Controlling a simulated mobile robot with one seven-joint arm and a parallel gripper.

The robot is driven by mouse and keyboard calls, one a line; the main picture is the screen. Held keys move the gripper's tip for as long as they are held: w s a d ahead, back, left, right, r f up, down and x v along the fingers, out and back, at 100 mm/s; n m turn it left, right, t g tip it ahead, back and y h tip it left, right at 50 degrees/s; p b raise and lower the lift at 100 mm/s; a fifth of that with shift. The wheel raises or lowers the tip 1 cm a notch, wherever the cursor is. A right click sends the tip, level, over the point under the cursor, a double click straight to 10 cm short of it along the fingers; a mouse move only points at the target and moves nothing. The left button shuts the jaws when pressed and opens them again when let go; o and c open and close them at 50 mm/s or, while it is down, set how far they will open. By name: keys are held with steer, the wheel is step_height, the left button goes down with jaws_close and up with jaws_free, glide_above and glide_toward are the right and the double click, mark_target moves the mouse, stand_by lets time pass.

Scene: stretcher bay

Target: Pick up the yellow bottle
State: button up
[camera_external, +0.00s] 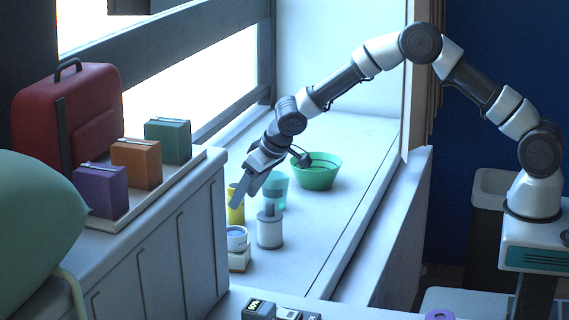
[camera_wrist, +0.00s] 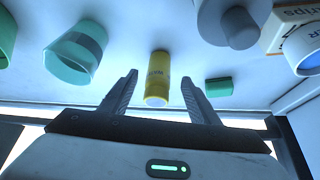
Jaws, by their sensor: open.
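The yellow bottle (camera_wrist: 158,76) shows in the wrist view between and beyond the two fingers of my gripper (camera_wrist: 162,90). The fingers are apart, and no contact with the bottle shows. In the external view the yellow bottle (camera_external: 236,204) stands on the white counter, partly hidden behind my gripper (camera_external: 243,196). My gripper is open and points down toward the bottle from above.
A teal cup (camera_external: 276,188) and a green bowl (camera_external: 318,172) stand right of the bottle. A small green block (camera_wrist: 219,86) lies beside the bottle. The counter's right side is clear.

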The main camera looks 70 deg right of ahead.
mark_target(236, 217)
steer(key=shift+p+x, duration=0.4)
steer(key=shift+x, duration=2.8)
steer(key=shift+w+d+r, duration=0.1)
steer(key=shift+d, duration=0.05)
